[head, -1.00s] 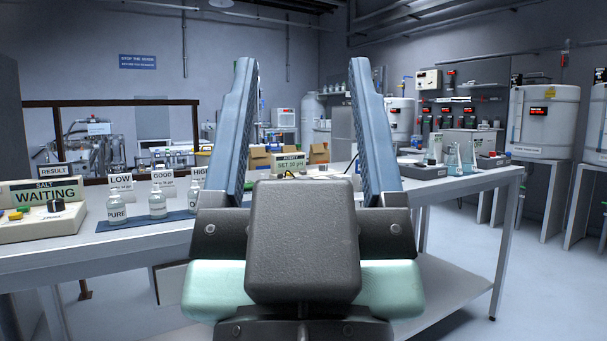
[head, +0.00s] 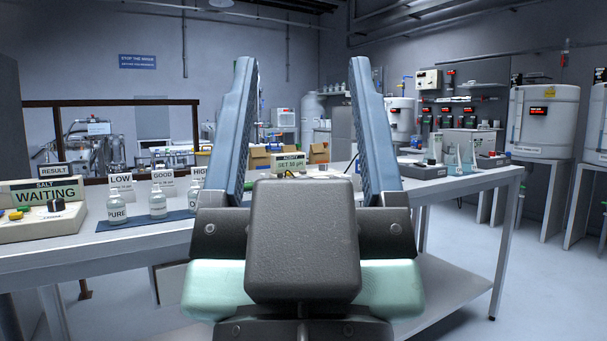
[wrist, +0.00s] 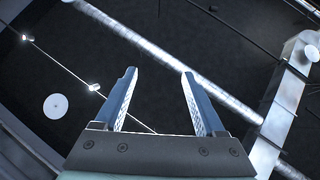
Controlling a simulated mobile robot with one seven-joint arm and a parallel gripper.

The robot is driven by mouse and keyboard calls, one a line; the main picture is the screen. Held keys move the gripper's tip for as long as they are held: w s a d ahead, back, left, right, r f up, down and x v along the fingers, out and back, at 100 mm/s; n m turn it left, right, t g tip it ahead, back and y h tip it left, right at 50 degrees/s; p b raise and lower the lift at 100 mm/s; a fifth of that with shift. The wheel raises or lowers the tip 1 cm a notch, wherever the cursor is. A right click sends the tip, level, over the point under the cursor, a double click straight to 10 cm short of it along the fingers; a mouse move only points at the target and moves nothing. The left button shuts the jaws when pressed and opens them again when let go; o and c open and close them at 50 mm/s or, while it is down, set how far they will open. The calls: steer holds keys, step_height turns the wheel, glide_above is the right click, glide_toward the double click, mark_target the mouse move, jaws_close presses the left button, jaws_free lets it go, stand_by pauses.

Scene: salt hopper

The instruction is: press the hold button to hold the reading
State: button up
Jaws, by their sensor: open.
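My gripper (head: 303,75) fills the middle of the head view, with its two blue fingers open and nothing between them. It also shows open and empty in the wrist view (wrist: 160,75), against a dark surface with pipes. The salt meter (head: 45,212) is a pale box at the left end of the bench; its screen reads "SALT WAITING". I cannot read which one is the hold button. My gripper is apart from the meter, well to its right in the picture.
Labelled bottles (head: 158,205) stand on a blue mat right of the meter, with LOW, GOOD and HIGH signs behind. A RESULT sign (head: 53,170) stands behind the meter. A small display box (head: 290,162) and flasks (head: 455,160) stand farther along the bench (head: 130,252).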

jaws_close()
stand_by(1.5)
